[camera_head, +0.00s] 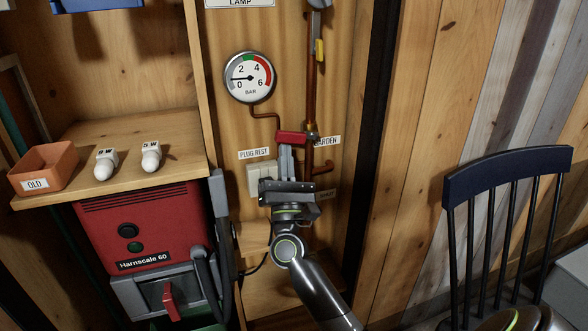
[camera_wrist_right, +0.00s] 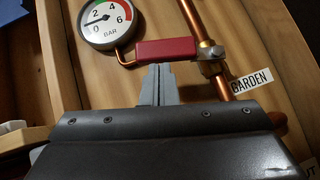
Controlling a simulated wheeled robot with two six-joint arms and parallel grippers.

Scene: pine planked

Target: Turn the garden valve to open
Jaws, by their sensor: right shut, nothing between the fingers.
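The garden valve has a red lever handle (camera_head: 291,137) that lies crosswise to the upright copper pipe (camera_head: 311,90), reaching left from the brass valve body (camera_head: 312,130). The handle also shows in the right wrist view (camera_wrist_right: 166,49), with the brass body (camera_wrist_right: 211,52) at its right end and the GARDEN label (camera_wrist_right: 251,81) below right. My right gripper (camera_head: 286,150) is shut and empty. Its fingertips (camera_wrist_right: 158,70) are together just below the handle's lower edge; I cannot tell whether they touch it. My left gripper is not in view.
A round pressure gauge (camera_head: 250,77) hangs up left of the valve, needle near 0. A shelf holds an orange tray (camera_head: 43,168) and two bulbs above a red machine (camera_head: 140,228). A dark chair (camera_head: 508,180) stands right.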

